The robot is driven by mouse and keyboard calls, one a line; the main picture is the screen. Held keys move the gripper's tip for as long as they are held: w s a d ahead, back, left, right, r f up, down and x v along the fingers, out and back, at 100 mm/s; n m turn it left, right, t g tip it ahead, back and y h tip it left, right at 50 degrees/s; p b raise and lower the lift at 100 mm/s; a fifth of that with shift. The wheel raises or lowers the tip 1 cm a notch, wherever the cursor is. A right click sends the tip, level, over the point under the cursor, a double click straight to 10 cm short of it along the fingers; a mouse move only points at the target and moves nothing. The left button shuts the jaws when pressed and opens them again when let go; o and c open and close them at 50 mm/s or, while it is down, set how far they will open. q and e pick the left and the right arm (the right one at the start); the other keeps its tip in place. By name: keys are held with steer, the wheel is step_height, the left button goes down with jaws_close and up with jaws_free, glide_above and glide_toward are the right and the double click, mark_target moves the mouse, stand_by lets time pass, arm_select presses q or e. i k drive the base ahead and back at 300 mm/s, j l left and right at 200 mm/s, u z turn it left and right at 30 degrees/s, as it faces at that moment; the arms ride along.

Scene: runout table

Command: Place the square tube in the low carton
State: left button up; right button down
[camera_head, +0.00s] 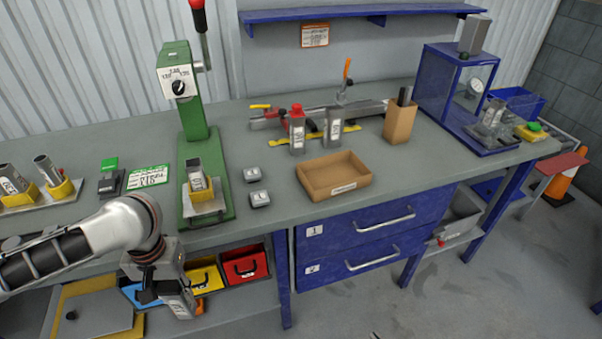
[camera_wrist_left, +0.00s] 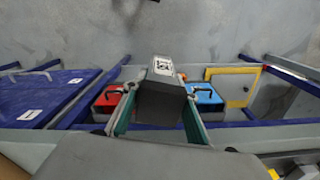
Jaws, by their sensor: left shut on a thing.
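The grey square tube (camera_head: 181,303) with a white label is held in my left gripper (camera_head: 163,288), low at the front left, in front of the table edge. In the left wrist view, the square tube (camera_wrist_left: 163,91) sits between the two fingers of my left gripper (camera_wrist_left: 160,108), its coded label facing away. The low carton (camera_head: 317,191) is an open, shallow brown box with a label on its front, standing on the table right of the green press. It looks empty. My left gripper is well left of the carton and lower than it. My right gripper is out of view.
A green press (camera_head: 188,130) holding a labelled part stands between my arm and the carton. Two small grey blocks (camera_head: 256,186) lie left of the carton. Labelled parts (camera_head: 333,128) stand behind it, and a tall carton (camera_head: 401,122) behind right. Coloured bins (camera_head: 245,266) sit below.

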mark_target(333, 179)
steer(key=i+l, duration=0.1)
steer(key=l, duration=0.3)
steer(key=i+l, duration=0.1)
steer(key=l, duration=0.3)
steer(key=i+l, duration=0.1)
steer(key=l, duration=0.35)
steer(key=i+l, duration=0.1)
steer(key=l, duration=0.3)
steer(key=i+l, duration=0.1)
steer(key=l, duration=0.3)
